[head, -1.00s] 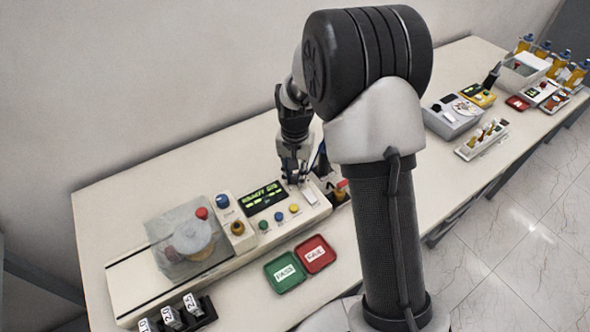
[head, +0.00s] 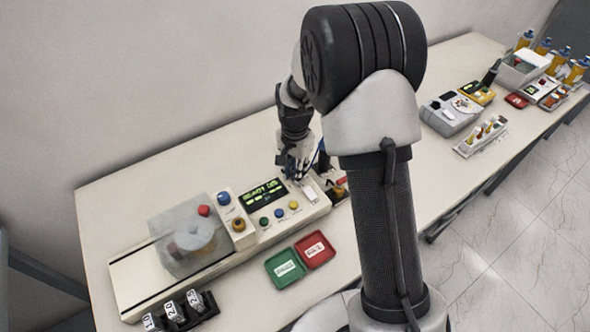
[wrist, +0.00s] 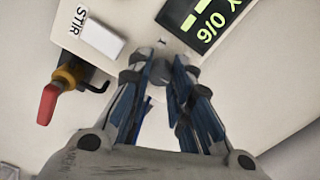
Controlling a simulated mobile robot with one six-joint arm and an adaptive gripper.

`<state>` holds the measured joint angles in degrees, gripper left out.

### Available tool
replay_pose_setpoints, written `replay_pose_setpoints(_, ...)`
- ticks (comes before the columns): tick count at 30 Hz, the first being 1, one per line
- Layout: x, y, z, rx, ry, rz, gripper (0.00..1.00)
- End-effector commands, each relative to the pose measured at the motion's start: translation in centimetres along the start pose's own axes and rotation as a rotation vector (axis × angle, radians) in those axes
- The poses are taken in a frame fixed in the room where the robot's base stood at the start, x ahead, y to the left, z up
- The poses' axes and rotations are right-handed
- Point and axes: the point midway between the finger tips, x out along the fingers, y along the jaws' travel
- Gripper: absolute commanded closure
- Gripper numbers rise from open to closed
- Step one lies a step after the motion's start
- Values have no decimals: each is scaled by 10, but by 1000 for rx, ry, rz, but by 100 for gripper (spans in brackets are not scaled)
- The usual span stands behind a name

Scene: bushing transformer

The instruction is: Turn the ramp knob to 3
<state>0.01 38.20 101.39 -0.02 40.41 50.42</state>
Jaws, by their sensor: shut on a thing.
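The cream control console (head: 250,240) stands on the bench and carries a dark display (head: 263,195) with green text. The ramp knob (wrist: 176,72) appears as a small grey round part between my fingertips in the wrist view, beside the display (wrist: 205,22). Its pointer and scale are hidden by the fingers. My gripper (wrist: 165,72) points down at the console and is shut on the knob. In the head view my gripper (head: 298,176) is over the console's right part, hiding the knob.
A white STIR switch (wrist: 97,40) and a red-handled valve (wrist: 50,102) are close beside my fingers. Blue, green and yellow buttons (head: 279,212) line the console front. Green (head: 285,269) and red (head: 315,250) trays lie in front. A clear cover (head: 185,240) stands left.

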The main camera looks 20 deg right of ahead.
Motion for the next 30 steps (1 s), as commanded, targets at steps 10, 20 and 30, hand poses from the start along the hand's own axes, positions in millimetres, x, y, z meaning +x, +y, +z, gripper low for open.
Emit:
replay_pose_setpoints(10,0,0,0,0,0,-1,67)
replay_pose_setpoints(20,0,0,0,-1,0,0,59)
replay_pose_setpoints(30,-30,-1,-1,-1,3,-4,59)
